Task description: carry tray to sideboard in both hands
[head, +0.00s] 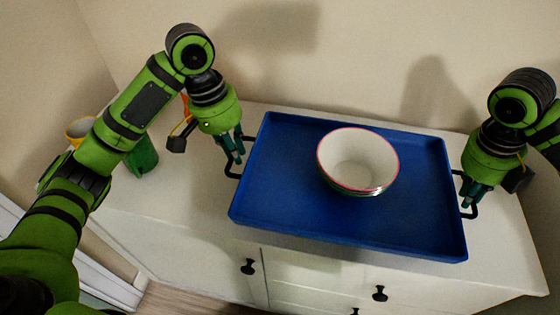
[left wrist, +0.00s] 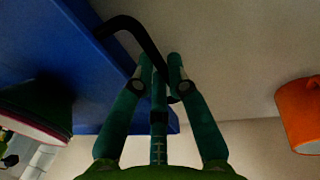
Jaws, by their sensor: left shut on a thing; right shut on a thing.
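A blue rectangular tray (head: 290,220) with dark handles at its two short ends is over the white sideboard (head: 190,210). I cannot tell whether it rests on the top or hangs just above it. A white bowl (head: 358,160) with a pink rim stands upright in the tray, right of its middle. My left gripper (head: 237,155) is shut on the tray's left handle. In the left wrist view, the green fingers (left wrist: 165,85) close around the dark handle (left wrist: 135,35). My right gripper (head: 470,198) is shut on the right handle, its fingertips partly hidden.
A green cup (head: 142,158) and a yellow cup (head: 80,129) stand at the sideboard's left end, partly behind my left arm. An orange thing (left wrist: 300,112) shows in the left wrist view. The wall (head: 360,50) rises close behind the tray. The front left top is clear.

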